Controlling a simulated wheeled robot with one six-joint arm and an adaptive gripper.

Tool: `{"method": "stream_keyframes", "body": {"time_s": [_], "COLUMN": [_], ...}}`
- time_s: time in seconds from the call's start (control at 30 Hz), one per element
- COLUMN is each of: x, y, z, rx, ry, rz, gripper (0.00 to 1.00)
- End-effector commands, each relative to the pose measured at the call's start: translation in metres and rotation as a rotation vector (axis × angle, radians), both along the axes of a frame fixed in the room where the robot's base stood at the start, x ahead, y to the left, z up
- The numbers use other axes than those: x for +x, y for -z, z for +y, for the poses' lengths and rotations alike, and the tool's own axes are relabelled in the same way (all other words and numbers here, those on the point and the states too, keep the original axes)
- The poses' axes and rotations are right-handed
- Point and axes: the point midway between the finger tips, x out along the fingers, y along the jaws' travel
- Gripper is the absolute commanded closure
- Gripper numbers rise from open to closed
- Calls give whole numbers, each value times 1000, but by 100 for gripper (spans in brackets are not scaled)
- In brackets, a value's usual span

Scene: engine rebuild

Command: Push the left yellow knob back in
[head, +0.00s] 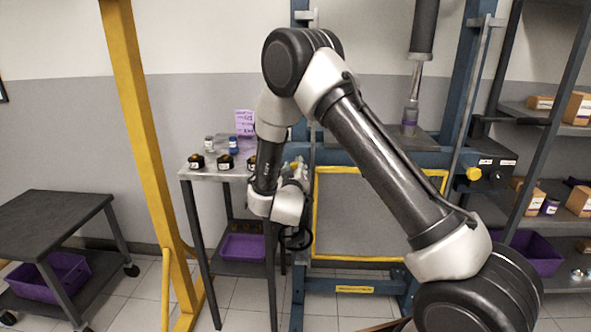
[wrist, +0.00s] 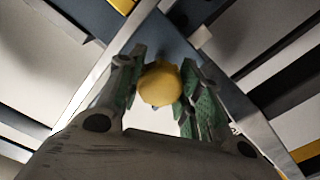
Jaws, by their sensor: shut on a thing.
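The left yellow knob (wrist: 160,84) shows in the wrist view as a round yellow cap between the two green-padded fingers of my gripper (wrist: 163,68). The fingers stand on both sides of it and are shut on it. How far the knob sticks out cannot be told. In the head view my gripper (head: 297,169) is at the left side of the blue press frame, and the left knob is hidden there by my gripper and arm. Another yellow knob (head: 473,173) is on a black box (head: 495,173) on the frame's right side.
A metal side table (head: 212,173) with several small black-and-yellow items and jars stands left of the press. A yellow post (head: 140,120) stands left of that table. A yellow-edged grey guard panel (head: 360,215) is right of my gripper. A shelf rack (head: 565,245) stands far right.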

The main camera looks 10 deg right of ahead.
Motion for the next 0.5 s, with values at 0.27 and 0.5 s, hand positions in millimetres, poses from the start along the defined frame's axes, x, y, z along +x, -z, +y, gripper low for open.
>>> {"method": "stream_keyframes", "body": {"time_s": [0.27, 0.5], "x": [13, 28], "y": [0, 1], "z": [-4, -9], "rx": [1, 0], "ry": [0, 0], "rz": [0, 1], "gripper": [100, 100]}}
